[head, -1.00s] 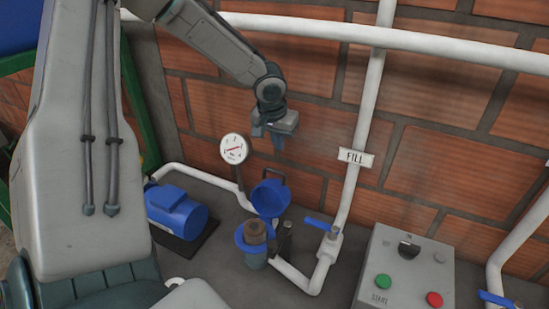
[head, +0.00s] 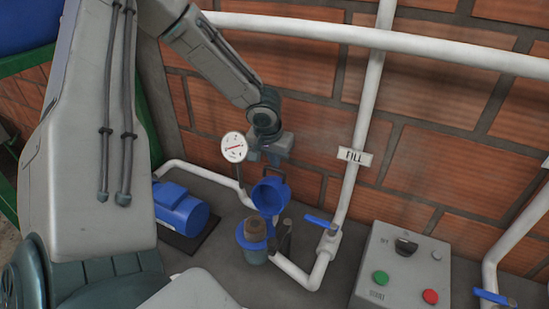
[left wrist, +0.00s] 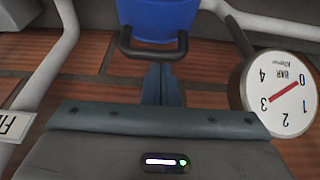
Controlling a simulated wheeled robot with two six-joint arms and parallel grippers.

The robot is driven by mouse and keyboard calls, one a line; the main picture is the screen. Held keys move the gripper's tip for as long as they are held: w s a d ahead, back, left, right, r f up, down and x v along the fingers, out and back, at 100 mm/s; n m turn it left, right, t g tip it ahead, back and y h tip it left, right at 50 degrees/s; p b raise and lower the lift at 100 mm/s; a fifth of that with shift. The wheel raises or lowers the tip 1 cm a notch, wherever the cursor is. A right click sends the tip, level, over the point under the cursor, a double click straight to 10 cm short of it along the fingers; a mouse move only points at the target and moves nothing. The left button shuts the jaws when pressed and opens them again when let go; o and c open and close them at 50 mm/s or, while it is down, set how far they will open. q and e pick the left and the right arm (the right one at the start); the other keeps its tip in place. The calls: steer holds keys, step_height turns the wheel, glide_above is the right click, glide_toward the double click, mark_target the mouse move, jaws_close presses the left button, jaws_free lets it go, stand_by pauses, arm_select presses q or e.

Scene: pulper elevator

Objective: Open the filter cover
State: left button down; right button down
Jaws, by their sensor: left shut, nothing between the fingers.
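The blue filter cover (head: 270,194) stands tilted up on its hinge, off the blue filter housing (head: 252,238), and a brown filter element (head: 254,228) shows inside the housing. In the left wrist view the cover (left wrist: 158,18) is at the top with its black handle (left wrist: 153,52). My left gripper (head: 275,160) is just above and behind the cover in the head view. In the left wrist view its fingers (left wrist: 161,78) are together and empty, with their tips close to the handle; I cannot tell whether they touch. My right gripper is not in view.
A pressure gauge (head: 233,147) stands close to my left gripper. A blue valve lever (head: 321,222) is on the FILL pipe (head: 362,130). A grey control box (head: 400,265) is at right, and a blue pump motor (head: 180,208) is at left.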

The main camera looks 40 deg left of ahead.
arm_select(q)
steer(key=s+b, duration=0.1)
steer(key=b, duration=0.1)
steer(key=t+b, duration=0.1)
steer(key=b, duration=0.1)
steer(key=s+b, duration=0.1)
steer(key=b, duration=0.1)
steer(key=shift+s+d+r+t, duration=0.25)
steer(key=shift+s+d+t, duration=0.05)
steer(key=shift+d+t, duration=0.1)
steer(key=shift+s+d+r+t+y+b, duration=0.1)
steer(key=shift+s+r+t+y+b, duration=0.3)
steer(key=shift+b, duration=0.4)
steer(key=shift+s, duration=0.15)
steer(key=shift+r, duration=0.1)
